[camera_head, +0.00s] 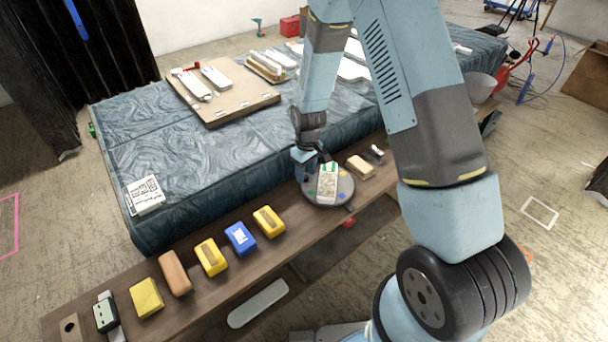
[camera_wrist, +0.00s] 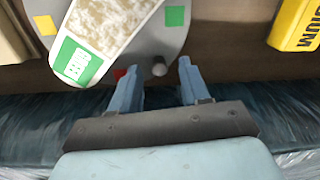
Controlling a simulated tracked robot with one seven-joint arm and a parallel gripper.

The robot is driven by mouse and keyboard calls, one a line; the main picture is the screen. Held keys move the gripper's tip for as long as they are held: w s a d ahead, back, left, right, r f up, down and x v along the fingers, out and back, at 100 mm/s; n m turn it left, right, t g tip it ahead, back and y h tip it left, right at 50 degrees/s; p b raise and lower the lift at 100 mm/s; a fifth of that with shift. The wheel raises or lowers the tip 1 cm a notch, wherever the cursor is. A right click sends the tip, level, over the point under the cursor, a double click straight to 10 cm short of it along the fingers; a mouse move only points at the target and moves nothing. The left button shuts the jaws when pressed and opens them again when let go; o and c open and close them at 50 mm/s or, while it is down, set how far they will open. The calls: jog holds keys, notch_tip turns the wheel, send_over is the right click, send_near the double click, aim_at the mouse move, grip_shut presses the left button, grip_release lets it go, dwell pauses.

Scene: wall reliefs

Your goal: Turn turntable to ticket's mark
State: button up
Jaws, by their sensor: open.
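The grey round turntable (camera_head: 347,187) sits on the wooden bench. Its disc (camera_wrist: 150,45) carries green (camera_wrist: 174,16), yellow (camera_wrist: 45,25) and red (camera_wrist: 120,74) marks in the wrist view. A whitish piece with a mottled face and a green label (camera_wrist: 77,62) lies on it. A short grey peg (camera_wrist: 159,69) stands near the disc's edge. My gripper (camera_wrist: 160,67) is open, its fingertips on either side of the peg; contact is unclear. In the head view my gripper (camera_head: 320,160) is at the disc's far side. A printed white sheet (camera_head: 144,194), possibly the ticket, lies on the blue-covered table.
Yellow and blue blocks (camera_head: 240,239) and other items line the bench left of the turntable. A yellow lettered block (camera_wrist: 297,25) is at the wrist view's right. A tan block (camera_head: 360,166) sits right of the turntable. A board (camera_head: 240,106) lies on the covered table.

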jog(key=shift+f, duration=0.75)
grip_shut()
jog(key=shift+a, duration=0.25)
jog(key=shift+d, duration=0.15)
